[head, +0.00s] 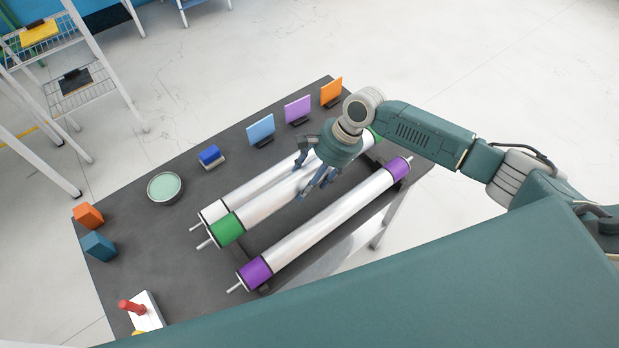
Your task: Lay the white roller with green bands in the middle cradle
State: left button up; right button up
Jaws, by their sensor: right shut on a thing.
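The white roller with green bands (228,229) lies slantwise over the dark rack (264,289), between two other rollers. My right gripper (313,176) is shut on it from above, right of its middle. The roller is close alongside the rear white roller (213,212) and partly covers it. A wider gap separates it from the front white roller with purple bands (320,221). I cannot tell whether the green-banded roller touches the middle cradle, which is hidden under it. My right wrist hides part of its far end. My left gripper is not in view.
On the dark table (150,240) stand a green bowl (165,187), a blue block (210,156), and blue (260,131), purple (297,110) and orange (331,92) upright cards. Orange (88,215) and teal (99,246) blocks stand at the left edge. A red-handled object (132,307) is front left.

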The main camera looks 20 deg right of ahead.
jog(key=shift+f, duration=0.6)
jog(key=shift+f+b, duration=0.35)
jog(key=shift+b, duration=0.05)
notch_tip(320, 180, down, 3)
jog(key=shift+f+b, duration=0.1)
jog(key=shift+b, duration=0.45)
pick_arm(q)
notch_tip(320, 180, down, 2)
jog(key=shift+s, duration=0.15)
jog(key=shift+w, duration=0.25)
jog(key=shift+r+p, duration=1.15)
pick_arm(e)
jog(key=shift+a, duration=0.1)
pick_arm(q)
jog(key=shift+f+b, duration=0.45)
pick_arm(e)
jog(key=shift+f, duration=1.45)
